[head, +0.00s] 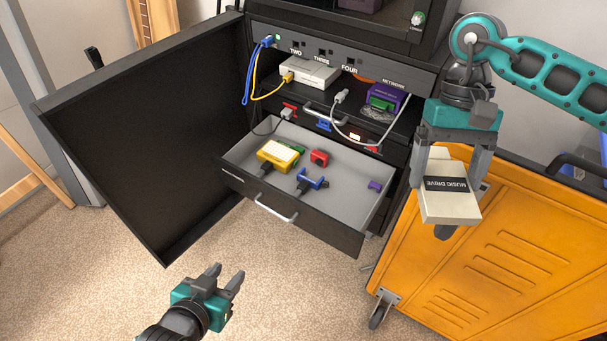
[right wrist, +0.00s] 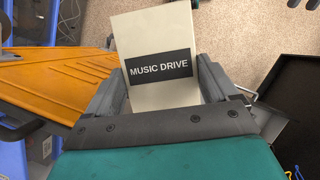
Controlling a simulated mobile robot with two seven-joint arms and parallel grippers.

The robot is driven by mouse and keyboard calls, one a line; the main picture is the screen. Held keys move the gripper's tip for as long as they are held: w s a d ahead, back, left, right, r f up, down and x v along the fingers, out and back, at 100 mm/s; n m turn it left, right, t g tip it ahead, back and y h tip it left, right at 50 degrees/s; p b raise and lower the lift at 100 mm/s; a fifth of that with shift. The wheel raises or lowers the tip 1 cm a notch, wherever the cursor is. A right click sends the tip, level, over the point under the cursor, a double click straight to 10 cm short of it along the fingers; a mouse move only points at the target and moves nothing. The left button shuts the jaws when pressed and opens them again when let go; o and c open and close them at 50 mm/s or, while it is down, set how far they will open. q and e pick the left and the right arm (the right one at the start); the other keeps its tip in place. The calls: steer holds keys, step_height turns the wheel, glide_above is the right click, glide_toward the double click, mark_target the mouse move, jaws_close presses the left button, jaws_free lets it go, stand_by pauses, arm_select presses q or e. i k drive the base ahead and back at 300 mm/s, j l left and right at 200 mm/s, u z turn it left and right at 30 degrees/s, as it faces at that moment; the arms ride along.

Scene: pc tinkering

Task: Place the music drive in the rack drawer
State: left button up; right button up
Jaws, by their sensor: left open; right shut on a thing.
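The music drive (head: 449,203) is a cream box with a black label reading MUSIC DRIVE. My right gripper (head: 450,190) is shut on it, holding it in the air to the right of the rack drawer, in front of the orange cabinet. The drive (right wrist: 155,35) also shows between the fingers of my right gripper (right wrist: 160,85) in the right wrist view. The rack drawer (head: 232,160) is pulled open, with a grey inside. My left gripper (head: 230,283) is open and empty, low in front of the drawer, above the carpet.
The drawer holds a yellow device (head: 278,155), a red block (head: 319,157), a blue connector (head: 312,179) and a small purple piece (head: 374,185). Bare drawer floor shows towards its right. A black door (head: 150,140) stands open on the left. The orange cabinet (head: 510,240) stands at right.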

mark_target(340, 205)
steer(key=i+j, duration=0.5)
steer(key=j, duration=0.15)
steer(key=i+j, duration=0.45)
steer(key=j, duration=0.2)
